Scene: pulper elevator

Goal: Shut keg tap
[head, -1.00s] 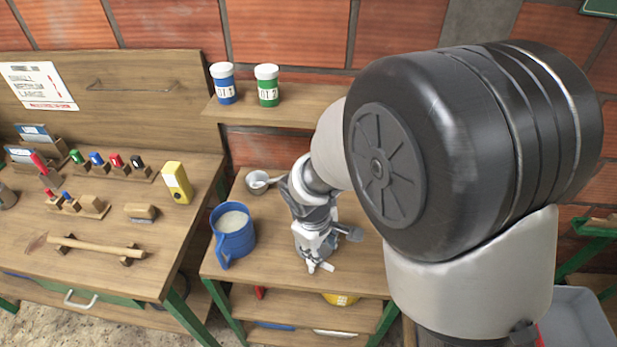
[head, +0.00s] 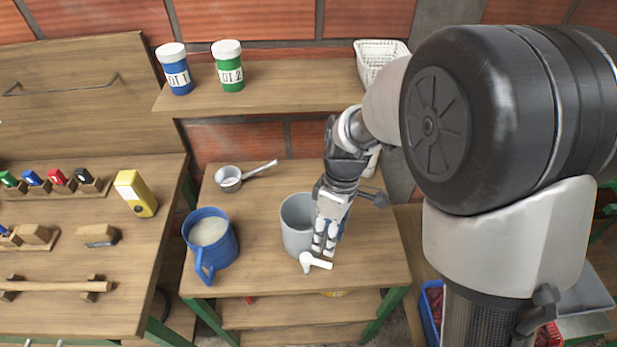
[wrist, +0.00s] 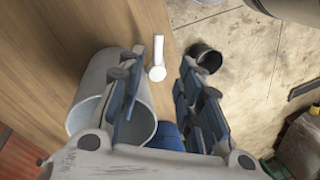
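The keg is an open-topped grey cylinder (head: 297,226) near the front of the small wooden table, partly hidden by my gripper. Its white tap (head: 314,262) sticks out at the front, with a handle pointing right. My gripper (head: 324,246) is right of the keg, fingers pointing down, just above the tap. In the wrist view, my gripper (wrist: 158,100) has its blue-padded fingers wide apart with nothing held. The keg (wrist: 97,75) is beside the left finger, and the white tap (wrist: 157,58) appears beyond the fingertips, between them. I cannot tell whether anything touches.
A blue jug (head: 211,243) with pale contents stands left of the keg. The table's right front is clear.

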